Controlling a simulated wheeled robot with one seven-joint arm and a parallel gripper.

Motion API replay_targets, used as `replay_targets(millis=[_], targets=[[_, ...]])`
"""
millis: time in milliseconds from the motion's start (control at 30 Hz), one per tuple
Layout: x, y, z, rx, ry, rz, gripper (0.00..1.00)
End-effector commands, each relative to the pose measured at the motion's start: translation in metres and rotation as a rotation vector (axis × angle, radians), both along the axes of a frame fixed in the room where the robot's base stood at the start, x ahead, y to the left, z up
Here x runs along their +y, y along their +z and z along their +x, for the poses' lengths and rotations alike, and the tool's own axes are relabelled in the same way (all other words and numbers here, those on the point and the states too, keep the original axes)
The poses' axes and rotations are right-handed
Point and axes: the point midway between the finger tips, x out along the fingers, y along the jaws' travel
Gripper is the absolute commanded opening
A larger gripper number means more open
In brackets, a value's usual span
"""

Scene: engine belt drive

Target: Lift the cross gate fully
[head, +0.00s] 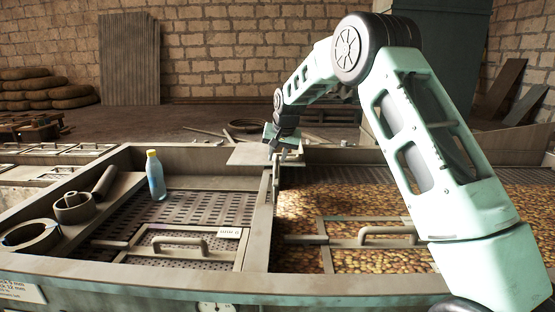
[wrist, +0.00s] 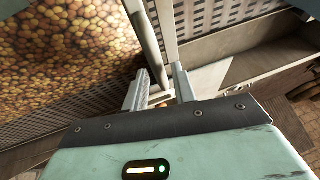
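The cross gate seems to be the narrow upright divider (head: 267,205) between the bare perforated bay on the left and the bay of round produce on the right. It stands down in its place, and its top edge also shows in the wrist view (wrist: 145,40). My gripper (head: 279,155) is at the far end of this divider, low over its top. In the wrist view my gripper (wrist: 160,88) has its two fingers apart, with the far end of the divider just ahead of and between them. I cannot see the fingers touching it.
Round produce (head: 345,205) fills the right bay. A blue bottle with a yellow cap (head: 155,176) stands at the left bay's edge, beside rings and a tube on a ledge. Handled hatches (head: 180,246) lie in front. A flat plate (head: 262,154) lies by my gripper.

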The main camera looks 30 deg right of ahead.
Motion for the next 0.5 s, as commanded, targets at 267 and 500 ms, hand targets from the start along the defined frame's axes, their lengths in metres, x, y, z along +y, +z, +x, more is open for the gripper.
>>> replay_targets(millis=[267, 500], targets=[[0.0, -0.002, -0.001, 0.004, 0.0, 0.001, 0.36], [0.001, 0.013, -0.008, 0.002, 0.0, 0.0, 0.36]])
